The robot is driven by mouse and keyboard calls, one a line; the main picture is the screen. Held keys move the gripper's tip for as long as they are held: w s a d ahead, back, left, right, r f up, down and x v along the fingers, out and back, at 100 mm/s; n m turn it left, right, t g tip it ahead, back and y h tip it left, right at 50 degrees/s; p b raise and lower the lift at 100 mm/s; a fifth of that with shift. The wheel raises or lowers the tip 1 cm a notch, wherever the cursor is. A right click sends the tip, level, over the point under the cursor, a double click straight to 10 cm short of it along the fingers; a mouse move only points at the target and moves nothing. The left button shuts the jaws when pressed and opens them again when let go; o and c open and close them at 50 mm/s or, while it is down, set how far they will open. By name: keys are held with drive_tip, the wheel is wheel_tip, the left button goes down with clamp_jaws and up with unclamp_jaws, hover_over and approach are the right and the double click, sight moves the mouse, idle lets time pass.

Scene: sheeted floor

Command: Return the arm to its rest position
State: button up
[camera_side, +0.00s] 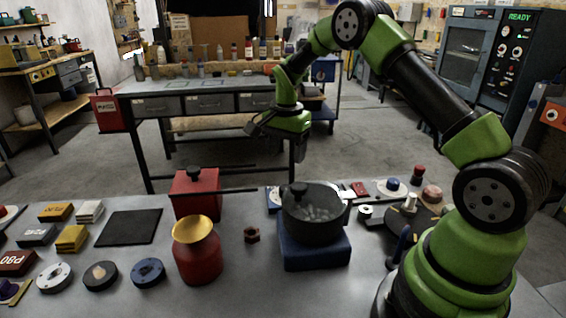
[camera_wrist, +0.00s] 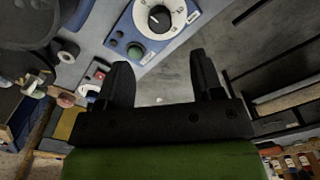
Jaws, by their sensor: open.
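My gripper (camera_side: 262,127) hangs in the air above and behind the dark pot, well clear of the things on the bench, in the side view. In the wrist view its two dark fingers (camera_wrist: 158,84) stand apart with nothing between them. The arm arches from its green base at the right over to the middle of the picture.
A dark lidded pot (camera_side: 313,222) stands on a blue block (camera_side: 316,257). Beside it are a red box (camera_side: 194,196) and a red jar with a gold funnel top (camera_side: 198,262). A blue panel with a knob (camera_wrist: 150,22) shows in the wrist view.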

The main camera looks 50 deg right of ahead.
drive_tip(key=s+a+r+n+t, duration=0.2)
drive_tip(key=s+a+r+n, duration=0.15)
drive_tip(key=r, duration=0.45)
drive_tip(key=s+a+r+n+t, duration=0.1)
drive_tip(key=s+a+r+n, duration=0.1)
drive_tip(key=s+a+r, duration=0.45)
drive_tip(key=s+a+r+n+t+y, duration=0.1)
drive_tip(key=s+a+r+n+t, duration=0.1)
drive_tip(key=s, duration=0.4)
drive_tip(key=s+a+r+n+t+y, duration=0.1)
drive_tip(key=s+a+r+n+t, duration=0.1)
drive_tip(key=s+n, duration=0.3)
drive_tip(key=shift+s+a+r, duration=0.15)
drive_tip(key=shift+s+a, duration=0.55)
drive_tip(key=shift+s, duration=0.35)
